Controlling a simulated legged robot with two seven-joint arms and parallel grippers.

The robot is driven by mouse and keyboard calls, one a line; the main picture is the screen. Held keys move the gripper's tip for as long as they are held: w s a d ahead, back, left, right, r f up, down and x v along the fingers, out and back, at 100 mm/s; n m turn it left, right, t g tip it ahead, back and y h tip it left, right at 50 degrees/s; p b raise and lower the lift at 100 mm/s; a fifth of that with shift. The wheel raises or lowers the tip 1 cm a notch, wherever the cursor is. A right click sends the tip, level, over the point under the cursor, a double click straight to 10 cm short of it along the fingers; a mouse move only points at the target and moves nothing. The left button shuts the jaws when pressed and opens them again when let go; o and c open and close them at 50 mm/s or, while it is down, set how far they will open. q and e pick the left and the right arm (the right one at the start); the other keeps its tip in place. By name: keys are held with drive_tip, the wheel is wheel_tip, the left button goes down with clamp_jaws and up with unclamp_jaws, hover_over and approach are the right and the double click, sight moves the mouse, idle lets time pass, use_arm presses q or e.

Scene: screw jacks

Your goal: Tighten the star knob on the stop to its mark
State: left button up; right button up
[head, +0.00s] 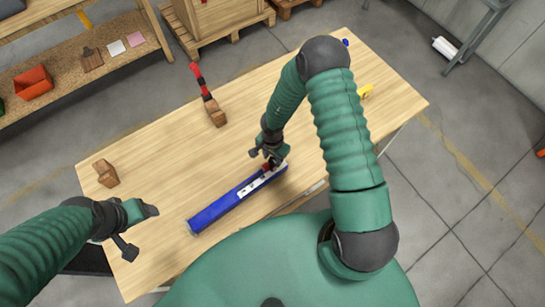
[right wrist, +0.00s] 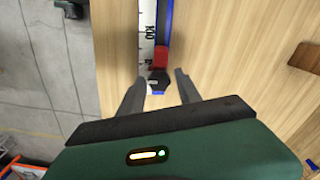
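A long blue rail (head: 220,208) with a white scale strip lies near the table's front edge. A red stop (right wrist: 160,56) sits on the rail beside the scale. A dark star knob (right wrist: 158,80) is at the stop's near side in the right wrist view. My right gripper (right wrist: 160,76) is open, one finger on each side of the knob, with gaps showing on both sides. In the head view, my right gripper (head: 271,162) hides most of the stop. My left gripper (head: 150,211) is over the table's left side, away from the rail; its finger gap is not clear.
A wooden block (head: 106,173) lies at the table's left. A red-handled tool (head: 200,82) and a brown block (head: 215,112) lie toward the back. A yellow object (head: 364,91) is at the right. The table's middle (head: 165,150) is clear. A shelf with a red bin (head: 33,83) stands behind.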

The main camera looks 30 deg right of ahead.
drive_tip(key=shift+d, duration=0.1)
clamp_jaws()
drive_tip(key=shift+m, duration=0.3)
drive_tip(key=shift+r+m+p, duration=0.1)
drive_tip(key=shift+m+p, duration=0.85)
drive_tip(key=shift+m, duration=0.25)
drive_tip(key=shift+m+p, duration=0.6)
drive_tip(key=shift+m, duration=1)
drive_tip(key=shift+o, duration=1.8)
unclamp_jaws()
